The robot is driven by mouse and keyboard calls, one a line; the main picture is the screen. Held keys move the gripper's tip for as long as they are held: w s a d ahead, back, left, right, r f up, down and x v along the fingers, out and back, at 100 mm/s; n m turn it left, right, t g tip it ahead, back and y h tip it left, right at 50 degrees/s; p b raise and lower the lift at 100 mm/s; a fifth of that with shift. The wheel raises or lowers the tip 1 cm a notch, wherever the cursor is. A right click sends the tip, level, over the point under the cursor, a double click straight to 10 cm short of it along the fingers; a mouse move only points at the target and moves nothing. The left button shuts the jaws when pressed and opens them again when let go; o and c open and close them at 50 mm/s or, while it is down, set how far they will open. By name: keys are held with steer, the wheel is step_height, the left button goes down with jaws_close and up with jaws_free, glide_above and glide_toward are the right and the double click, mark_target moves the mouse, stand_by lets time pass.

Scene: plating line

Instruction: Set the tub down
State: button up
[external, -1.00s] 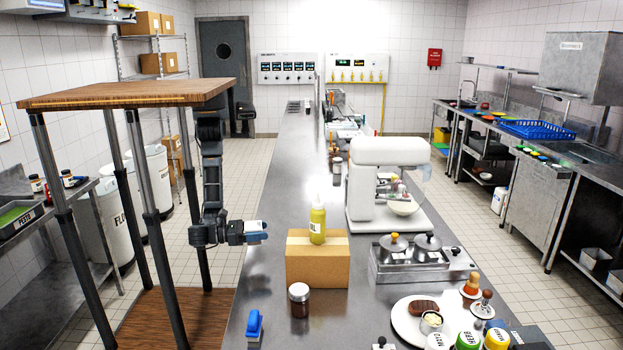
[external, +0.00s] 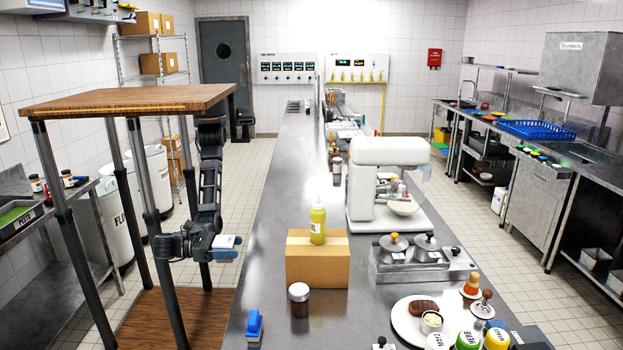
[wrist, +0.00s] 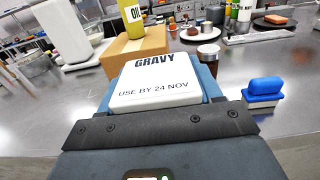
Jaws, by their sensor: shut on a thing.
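The tub is a white-lidded block marked GRAVY and USE BY 24 NOV (wrist: 155,82), filling the middle of the wrist view. My gripper (external: 224,246) is shut on it, with blue finger parts showing along its sides. In the external view the tub (external: 230,240) is small and partly hidden by my gripper. It is held in the air just left of the steel counter's edge (external: 262,215), as seen there. The tub's underside is hidden.
On the counter stand a cardboard box (external: 316,262) with a yellow bottle (external: 317,222) on it, a dark jar (external: 299,302) and a blue-handled brush or stamp (external: 254,326). Bare counter lies left of and behind the box. A white mixer (external: 385,175) stands farther right.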

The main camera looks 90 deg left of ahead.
steer(key=w+a+f, duration=0.1)
steer(key=w+f, duration=0.1)
steer(key=w, duration=0.1)
steer(key=w+a+f, duration=0.1)
steer(key=w+f, duration=0.1)
steer(key=w, duration=0.2)
steer(key=w+a+f, duration=0.1)
steer(key=w+f, duration=0.1)
steer(key=w, duration=0.1)
steer(key=shift+w+f, duration=0.25)
steer(key=shift+f, duration=2.05)
steer(key=shift+f, duration=0.1)
steer(key=o, duration=1.2)
steer(key=s, duration=1.2)
steer(key=shift+b, duration=0.3)
